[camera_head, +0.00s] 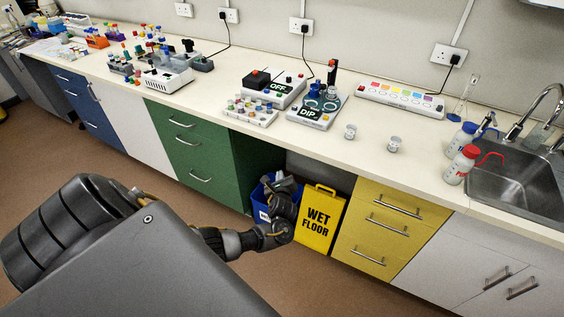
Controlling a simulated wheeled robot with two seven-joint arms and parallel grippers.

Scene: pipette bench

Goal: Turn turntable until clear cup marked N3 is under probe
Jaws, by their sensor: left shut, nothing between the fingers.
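The turntable (335,104) is a small dark teal disc on the white device labelled DIP (318,121), at the middle of the bench. Small cups stand on it, too small for me to read any mark, so I cannot tell which is N3. A dark upright post with a red top (332,66), possibly the probe's stand, rises at the back of the disc. I cannot tell which cup is under the probe. My left gripper (283,203) is shut and empty, low in front of the cabinets, well below and apart from the turntable. My right gripper is out of view.
Two clear cups (350,131) (394,145) stand on the bench right of the turntable. An OFF device (277,97) and a cup tray (249,113) are to its left. A yellow wet-floor sign (320,217) and blue bin (262,210) stand below. Wash bottles (459,165) and sink are right.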

